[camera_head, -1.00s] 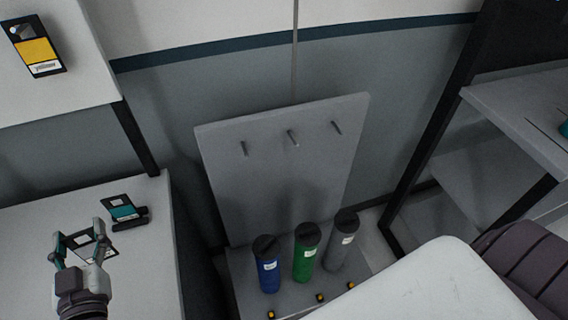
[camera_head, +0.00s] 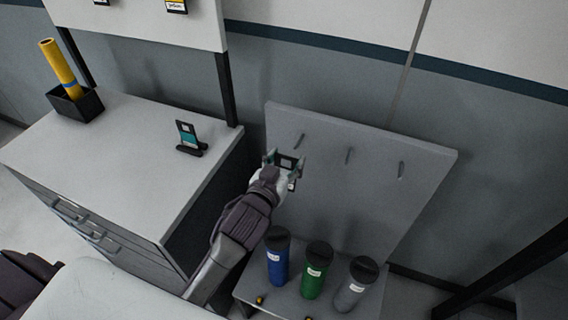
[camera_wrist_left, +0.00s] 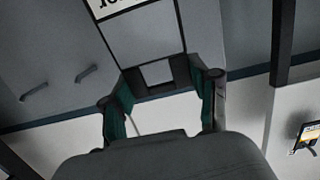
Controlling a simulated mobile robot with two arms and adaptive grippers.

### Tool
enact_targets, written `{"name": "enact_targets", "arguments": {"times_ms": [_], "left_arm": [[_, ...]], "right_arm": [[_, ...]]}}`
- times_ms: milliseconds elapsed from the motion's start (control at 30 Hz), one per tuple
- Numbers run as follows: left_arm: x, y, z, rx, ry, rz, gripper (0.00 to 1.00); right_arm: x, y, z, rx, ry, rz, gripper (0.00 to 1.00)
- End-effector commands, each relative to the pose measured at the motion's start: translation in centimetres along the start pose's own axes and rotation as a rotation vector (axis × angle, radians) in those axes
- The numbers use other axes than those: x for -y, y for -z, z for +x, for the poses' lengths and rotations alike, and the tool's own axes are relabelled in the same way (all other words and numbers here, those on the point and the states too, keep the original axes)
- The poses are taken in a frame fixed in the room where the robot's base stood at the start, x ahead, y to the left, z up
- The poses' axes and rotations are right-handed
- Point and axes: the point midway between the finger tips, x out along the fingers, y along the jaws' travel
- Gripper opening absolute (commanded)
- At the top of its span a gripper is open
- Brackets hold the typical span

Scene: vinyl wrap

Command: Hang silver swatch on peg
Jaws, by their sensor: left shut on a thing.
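The silver swatch (camera_head: 288,162) is a small dark-framed card held by my left gripper (camera_head: 285,160), in front of the grey peg board (camera_head: 410,215). In the left wrist view the swatch (camera_wrist_left: 145,42) shows a grey face, a square hole and a white label partly cut off at the top; the left gripper (camera_wrist_left: 160,88) has a finger on each side of it. The board has a left peg (camera_head: 299,141), middle peg (camera_head: 348,156) and right peg (camera_head: 401,170), all bare. The swatch is below and left of the left peg; contact with the board cannot be told.
Blue (camera_head: 277,262), green (camera_head: 316,274) and grey (camera_head: 354,288) rolls stand on a low shelf below the board. A cabinet (camera_head: 110,165) at left bears a teal swatch on a stand (camera_head: 188,136) and a yellow roll in a black holder (camera_head: 76,103).

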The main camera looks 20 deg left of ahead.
Motion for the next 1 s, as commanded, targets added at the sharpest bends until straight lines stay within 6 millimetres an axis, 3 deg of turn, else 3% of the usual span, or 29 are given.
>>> {"name": "enact_targets", "arguments": {"times_ms": [500,1000], "left_arm": [[0.0,0.2,3.2,-0.001,0.0,0.0,0.27],[0.0,0.5,6.2,-0.002,-0.001,0.001,0.27]], "right_arm": [[-1.4,0.0,1.2,-0.002,-0.017,0.004,0.77],[-1.3,-0.2,2.6,-0.001,-0.016,0.002,0.77]]}}
